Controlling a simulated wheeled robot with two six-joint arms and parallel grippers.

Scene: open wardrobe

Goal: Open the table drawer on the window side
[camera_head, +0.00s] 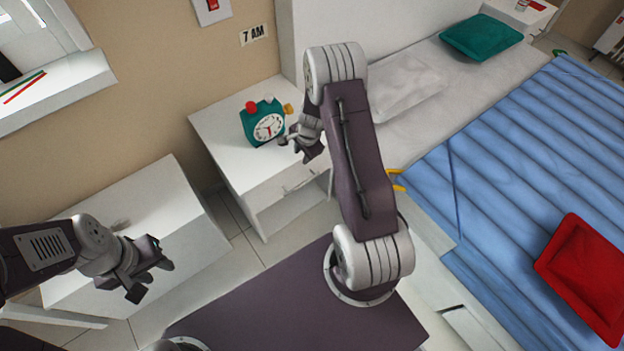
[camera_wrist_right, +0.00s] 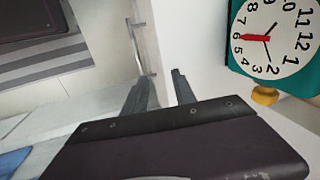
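The white bedside table (camera_head: 225,135) on the window side stands between the window and the bed. Its drawer front (camera_head: 285,195) faces me and looks closed, with a thin bar handle (camera_head: 298,184). The handle also shows in the right wrist view (camera_wrist_right: 138,45). My right gripper (camera_head: 298,148) is above the table's front edge, beside the clock. In the right wrist view its two fingers (camera_wrist_right: 163,88) are apart, with nothing held; the handle appears just beyond the left finger. My left gripper (camera_head: 152,280) is open and empty, low at the left, away from this table.
A teal alarm clock (camera_head: 266,124) stands on the table close to my right gripper; its face fills the upper right of the wrist view. A white cabinet (camera_head: 150,215) stands at left. The bed (camera_head: 510,160) is at right. Floor shows in front of the table.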

